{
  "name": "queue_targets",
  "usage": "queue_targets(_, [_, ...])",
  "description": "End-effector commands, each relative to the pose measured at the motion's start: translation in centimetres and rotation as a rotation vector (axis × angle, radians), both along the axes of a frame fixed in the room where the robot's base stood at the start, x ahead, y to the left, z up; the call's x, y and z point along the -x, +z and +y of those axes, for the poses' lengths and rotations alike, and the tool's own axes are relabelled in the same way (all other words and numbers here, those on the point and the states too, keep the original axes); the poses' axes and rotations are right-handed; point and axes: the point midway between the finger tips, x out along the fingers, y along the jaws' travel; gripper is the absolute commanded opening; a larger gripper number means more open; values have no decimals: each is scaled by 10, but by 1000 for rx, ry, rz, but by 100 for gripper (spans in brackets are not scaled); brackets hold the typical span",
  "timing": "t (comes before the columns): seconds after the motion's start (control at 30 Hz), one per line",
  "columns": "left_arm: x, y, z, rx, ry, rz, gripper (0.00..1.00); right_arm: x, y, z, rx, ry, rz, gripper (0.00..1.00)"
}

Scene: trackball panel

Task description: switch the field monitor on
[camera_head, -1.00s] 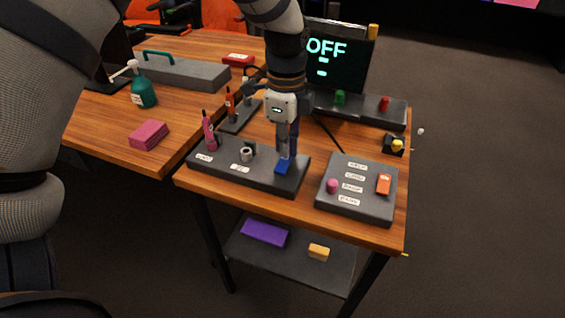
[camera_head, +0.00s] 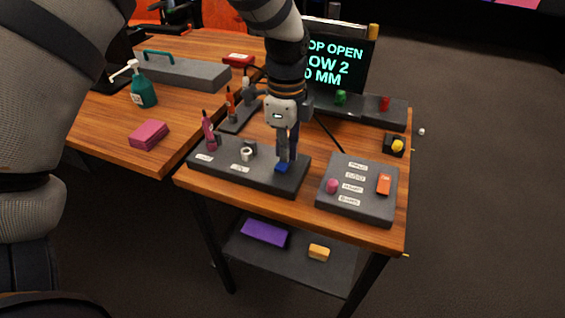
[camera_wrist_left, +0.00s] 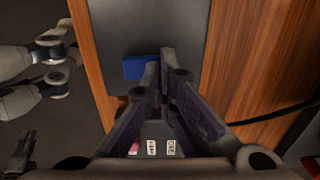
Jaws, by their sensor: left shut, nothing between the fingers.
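The field monitor (camera_head: 339,58) stands at the back of the right-hand table, and its screen is lit with cyan text. The readable part is "OP OPEN", "LOW 2", "0 MM"; my left arm hides the left edge. A blue rocker switch (camera_head: 282,168) sits at the right end of a long dark panel (camera_head: 222,171). My left gripper (camera_head: 285,160) is shut and empty, pointing down at this switch with its tips at or just above it; contact is unclear. In the left wrist view the blue switch (camera_wrist_left: 141,68) shows beside the fingertips (camera_wrist_left: 153,72).
A grey box (camera_head: 357,205) with a pink knob and an orange switch lies to the right. Behind are a bar with green and red buttons (camera_head: 384,104) and a yellow button (camera_head: 397,146). A pink block (camera_head: 149,135) and soap bottle (camera_head: 143,90) are left.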

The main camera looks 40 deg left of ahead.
Motion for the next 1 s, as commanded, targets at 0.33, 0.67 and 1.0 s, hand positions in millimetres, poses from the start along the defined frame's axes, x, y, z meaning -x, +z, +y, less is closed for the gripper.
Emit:
queue_targets(0.33, [-1,44,0,1,0,-14,0,-19,19,0,0,-1,-68,40])
queue_targets(0.67, [-1,70,0,0,0,-8,0,-29,29,0,0,0,-104,40])
queue_targets(1.0, [0,69,0,0,0,-3,0,-28,28,0,0,0,-101,40])
